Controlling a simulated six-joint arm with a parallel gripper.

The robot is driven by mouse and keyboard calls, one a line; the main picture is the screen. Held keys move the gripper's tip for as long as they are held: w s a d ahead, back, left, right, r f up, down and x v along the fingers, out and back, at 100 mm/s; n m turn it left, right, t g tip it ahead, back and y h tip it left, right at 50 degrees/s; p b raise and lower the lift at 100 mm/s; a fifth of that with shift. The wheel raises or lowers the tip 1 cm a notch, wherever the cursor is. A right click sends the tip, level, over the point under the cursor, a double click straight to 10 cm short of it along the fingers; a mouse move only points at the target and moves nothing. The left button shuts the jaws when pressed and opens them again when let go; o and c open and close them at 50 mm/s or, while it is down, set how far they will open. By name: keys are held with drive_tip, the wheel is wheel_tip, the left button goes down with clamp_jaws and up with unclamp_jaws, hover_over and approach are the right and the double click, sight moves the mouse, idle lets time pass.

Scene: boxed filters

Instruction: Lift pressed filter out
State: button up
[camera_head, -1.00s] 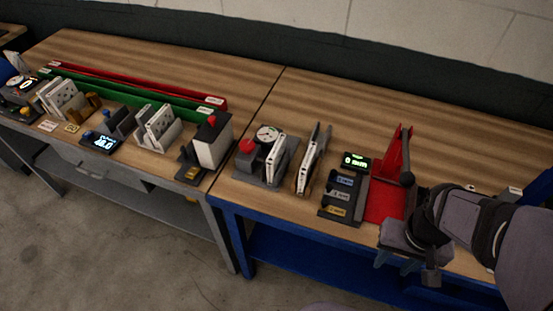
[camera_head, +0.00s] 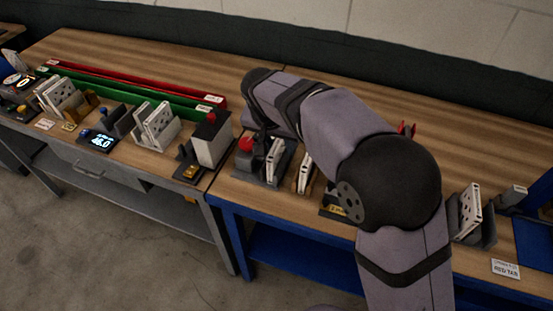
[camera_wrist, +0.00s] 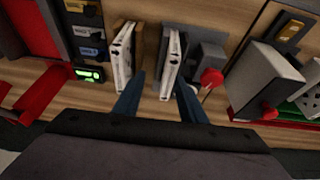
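A white-framed filter (camera_wrist: 170,65) stands upright in the grey press fixture (camera_wrist: 207,52), beside its red knob (camera_wrist: 212,78). In the head view this filter (camera_head: 275,157) shows just right of the red knob (camera_head: 246,144). My gripper (camera_wrist: 160,84) is open, with its two blue fingers spread on either side of the filter's near end in the wrist view. I cannot tell whether either finger touches it. In the head view my arm hides the gripper and the fixture's gauge.
Another white filter (camera_wrist: 123,56) stands close by in a wooden rack. A labelled block holder (camera_wrist: 86,32) with a green display and a red lever tool (camera_wrist: 38,85) lie beyond it. On the other side stands a box with a red knob (camera_wrist: 264,80). Clearance between neighbours is narrow.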

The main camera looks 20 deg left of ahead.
sight(274, 149)
drive_tip(key=shift+a, duration=1.2)
drive_tip(key=shift+p+x, duration=0.4)
drive_tip(key=shift+x, duration=0.65)
drive_tip(key=shift+w+d+f+p, duration=0.2)
drive_tip(key=shift+f+p, duration=0.2)
drive_tip(key=shift+p, duration=0.2)
drive_tip(key=shift+p+x, duration=0.95)
drive_tip(key=shift+x, duration=1.2)
drive_tip(key=shift+c, duration=0.4)
clamp_jaws()
